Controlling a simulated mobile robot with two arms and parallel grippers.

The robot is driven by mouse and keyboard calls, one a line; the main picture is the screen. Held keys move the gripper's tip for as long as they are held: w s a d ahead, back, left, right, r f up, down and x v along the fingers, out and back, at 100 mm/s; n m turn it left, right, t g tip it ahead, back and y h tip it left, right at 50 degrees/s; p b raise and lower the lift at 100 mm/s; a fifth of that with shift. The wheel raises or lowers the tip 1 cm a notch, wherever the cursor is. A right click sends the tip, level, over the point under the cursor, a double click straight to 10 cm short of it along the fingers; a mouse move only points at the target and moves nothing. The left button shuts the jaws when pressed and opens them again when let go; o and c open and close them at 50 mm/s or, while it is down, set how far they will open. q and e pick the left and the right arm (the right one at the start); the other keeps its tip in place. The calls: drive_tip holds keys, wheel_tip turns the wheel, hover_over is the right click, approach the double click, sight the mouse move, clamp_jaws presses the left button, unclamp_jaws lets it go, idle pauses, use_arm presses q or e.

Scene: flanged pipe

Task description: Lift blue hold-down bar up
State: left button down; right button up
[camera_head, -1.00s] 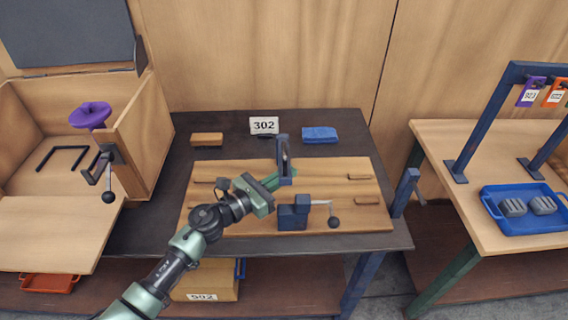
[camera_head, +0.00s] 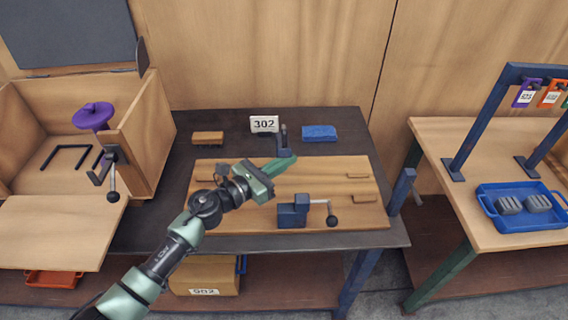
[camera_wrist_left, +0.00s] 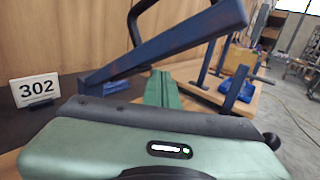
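The blue hold-down bar (camera_head: 283,139) stands at the back of the wooden board (camera_head: 345,165) on the dark table. In the left wrist view the bar (camera_wrist_left: 175,42) slants up from its low end at the left, with a black loop handle at the top. My left gripper (camera_head: 284,163) reaches in from the left, its green fingers together in front of the bar. In the left wrist view the fingers (camera_wrist_left: 161,88) lie under the raised bar; whether they touch it is unclear. My right gripper is out of view.
A blue clamp block (camera_head: 292,213) with a black-knobbed lever (camera_head: 331,219) stands at the board's front. An open wooden box (camera_head: 150,135) is at left.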

use_arm(q)
drive_tip(key=shift+w+r, duration=0.15)
drive_tip(key=shift+r, duration=0.3)
drive_tip(key=shift+w+r+p, duration=0.35)
drive_tip(key=shift+r+p, duration=0.05)
drive_tip(key=shift+r, duration=0.3)
drive_tip(key=shift+w+r+p, duration=0.35)
drive_tip(key=shift+r, duration=0.3)
drive_tip(key=shift+w+r, duration=1)
drive_tip(key=shift+r, duration=0.05)
drive_tip(key=shift+w+r, duration=0.2)
drive_tip(key=shift+r, duration=0.05)
drive_tip(key=shift+w+r, duration=0.95)
drive_tip(key=shift+w, duration=0.2)
